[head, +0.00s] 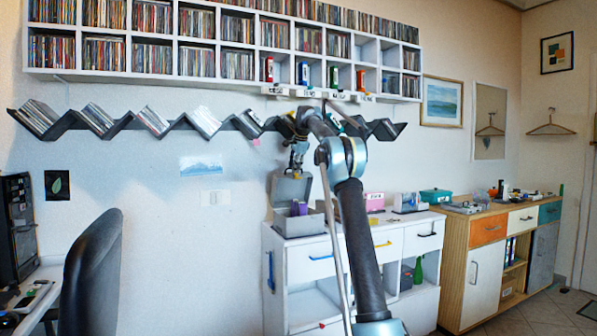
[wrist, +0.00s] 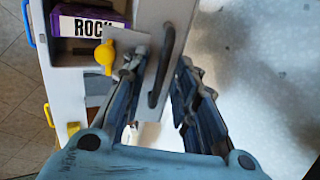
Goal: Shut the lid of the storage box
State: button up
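The grey storage box (head: 297,226) stands on the white cabinet with its lid (head: 291,188) raised at the back. Something purple is inside. In the wrist view, a purple item (wrist: 88,25) labelled "ROCK" lies in the box at upper left. A grey panel with a dark handle (wrist: 161,66), apparently the lid, is by the fingertips. My gripper (head: 296,152) is just above the lid, pointing down. In the wrist view my gripper (wrist: 164,62) has its fingers apart, with the handle seen between them. Whether a finger touches the lid is unclear.
The white cabinet (head: 300,262) has blue and yellow handles. A pink box (head: 374,202) and a grey item (head: 410,204) stand right of the storage box. A zigzag disc shelf (head: 170,126) hangs close behind my gripper. A dark chair (head: 92,270) stands at left.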

jog(key=v, duration=1.2)
dwell(1.0)
dwell(0.5)
